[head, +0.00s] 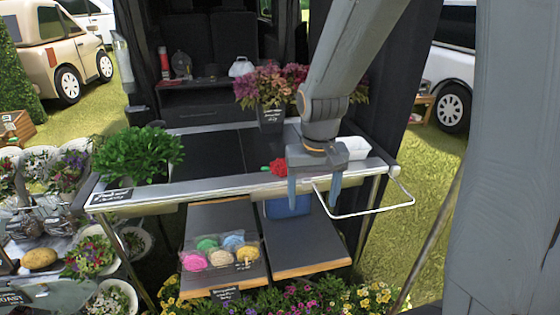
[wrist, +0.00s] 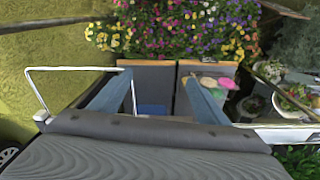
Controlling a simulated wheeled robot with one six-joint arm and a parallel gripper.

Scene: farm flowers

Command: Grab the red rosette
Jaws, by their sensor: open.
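The red rosette (head: 279,167) is on the table near its front rail in the head view, just left of my gripper (head: 315,203). My gripper points down at the front edge of the table, with its two blue-grey fingers spread apart and nothing between them. The rosette looks apart from the fingers, though the exact gap in depth cannot be told. In the wrist view my open gripper (wrist: 155,76) is over the lower shelves and flowers, and the rosette does not show there.
A leafy green plant (head: 137,155) and a potted pink-flowered plant (head: 272,118) stand on the table (head: 215,150). A white container (head: 355,147) is right of my gripper. A white wire loop (head: 375,212) juts out at right. Colourful rosettes (head: 221,252) lie on a lower shelf.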

